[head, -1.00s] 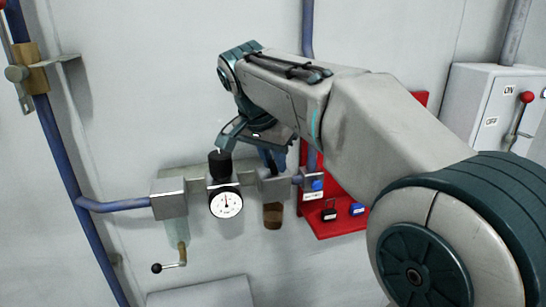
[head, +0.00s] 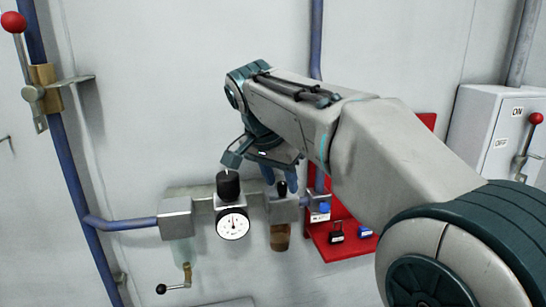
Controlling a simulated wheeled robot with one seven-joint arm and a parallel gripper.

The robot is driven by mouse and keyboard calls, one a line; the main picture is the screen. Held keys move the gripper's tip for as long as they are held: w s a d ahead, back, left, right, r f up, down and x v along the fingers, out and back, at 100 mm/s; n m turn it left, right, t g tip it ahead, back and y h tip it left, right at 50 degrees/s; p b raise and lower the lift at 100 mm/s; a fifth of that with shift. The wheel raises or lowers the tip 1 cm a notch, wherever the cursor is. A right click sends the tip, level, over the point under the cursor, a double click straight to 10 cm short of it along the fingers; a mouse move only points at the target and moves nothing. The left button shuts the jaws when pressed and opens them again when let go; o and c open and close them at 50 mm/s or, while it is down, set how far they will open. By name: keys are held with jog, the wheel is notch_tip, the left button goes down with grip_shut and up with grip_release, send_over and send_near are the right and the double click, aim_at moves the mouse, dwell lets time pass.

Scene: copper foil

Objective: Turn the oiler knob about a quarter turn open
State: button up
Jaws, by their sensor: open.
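The oiler is the right-hand unit of the air-line assembly on the wall, with an amber-brown bowl (head: 280,238) below a grey metal block (head: 283,211). Its small black knob (head: 282,188) stands upright on top. My gripper (head: 263,171) is open and points down just above the assembly. One finger is on the left, above the regulator's black knob (head: 228,185). The blue finger parts on the right are close to the oiler knob. I cannot tell whether they touch it or are around it. Part of the jaws is hidden behind my wrist.
A round gauge (head: 233,223) sits under the regulator knob. A filter block (head: 176,218) and a black-tipped drain lever (head: 175,288) are at left. A red board (head: 340,243) with padlocks is right of the oiler. An ON/OFF box (head: 492,125) and a red-handled valve (head: 40,92) flank the scene.

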jog(key=p+v, duration=0.1)
jog(key=v, duration=1.2)
jog(key=s+d+f+n+y, duration=0.1)
jog(key=s+d+f, duration=0.3)
jog(key=f, duration=0.6)
jog(key=s+d+f+n+y, duration=0.1)
jog(key=s+d+f+n, duration=0.3)
jog(key=s+f, duration=0.3)
jog(key=s+d+f+n, duration=0.2)
jog(key=s+d+f, duration=0.3)
jog(key=f, duration=0.7)
jog(key=shift+s+d+f+n+y, duration=0.3)
jog(key=shift+s+d+y, duration=0.1)
jog(key=shift+s, duration=0.15)
